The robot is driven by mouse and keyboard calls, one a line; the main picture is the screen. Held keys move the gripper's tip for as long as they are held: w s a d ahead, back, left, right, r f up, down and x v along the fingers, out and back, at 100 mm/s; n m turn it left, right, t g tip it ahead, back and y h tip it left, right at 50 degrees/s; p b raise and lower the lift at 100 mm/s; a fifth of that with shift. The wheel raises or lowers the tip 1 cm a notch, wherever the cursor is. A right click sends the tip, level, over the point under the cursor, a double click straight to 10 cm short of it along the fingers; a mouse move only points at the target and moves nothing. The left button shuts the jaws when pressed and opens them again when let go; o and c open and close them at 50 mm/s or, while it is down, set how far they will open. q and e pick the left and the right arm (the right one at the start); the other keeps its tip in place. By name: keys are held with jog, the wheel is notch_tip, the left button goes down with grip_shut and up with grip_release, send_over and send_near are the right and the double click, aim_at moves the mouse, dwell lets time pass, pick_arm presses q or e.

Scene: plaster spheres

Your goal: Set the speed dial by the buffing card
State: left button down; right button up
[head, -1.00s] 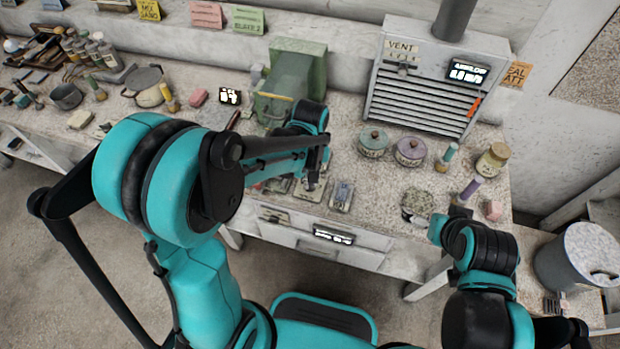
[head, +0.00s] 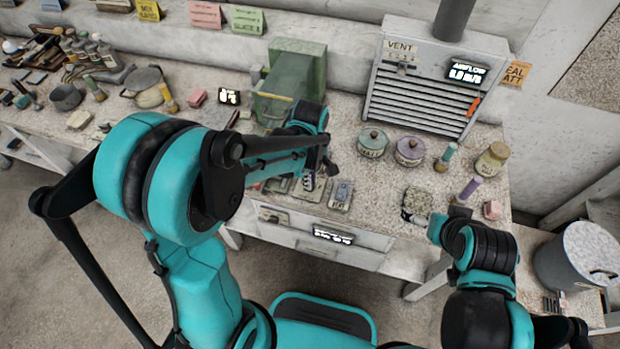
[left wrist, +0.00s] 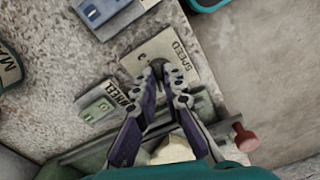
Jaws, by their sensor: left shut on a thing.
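The speed dial is a dark knob (left wrist: 157,68) on a pale plate marked SPEED (left wrist: 172,45) in the left wrist view. My left gripper (left wrist: 158,72) is shut on the knob, its two purple-grey fingers over it. In the head view the left gripper (head: 309,184) is at the bench's front edge, and its arm hides much of the dial. Paper cards hang on the back wall: yellow (head: 148,10), pink (head: 206,15) and green (head: 247,19). I cannot tell which is the buffing card. My right gripper (head: 437,222) is by a greenish tin (head: 417,203); its fingers are unclear.
A plate marked WHEEL (left wrist: 105,104) and another switch plate (left wrist: 102,12) flank the dial. A green-hooded machine (head: 292,80) stands behind my left gripper. Two lidded jars (head: 372,143) and (head: 410,151) stand before the vent (head: 430,85). A grey bin (head: 577,262) is at right.

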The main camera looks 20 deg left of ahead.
dwell(0.4)
pick_arm(q)
jog(key=c, duration=1.6)
grip_release()
notch_tip(320, 180, up, 12)
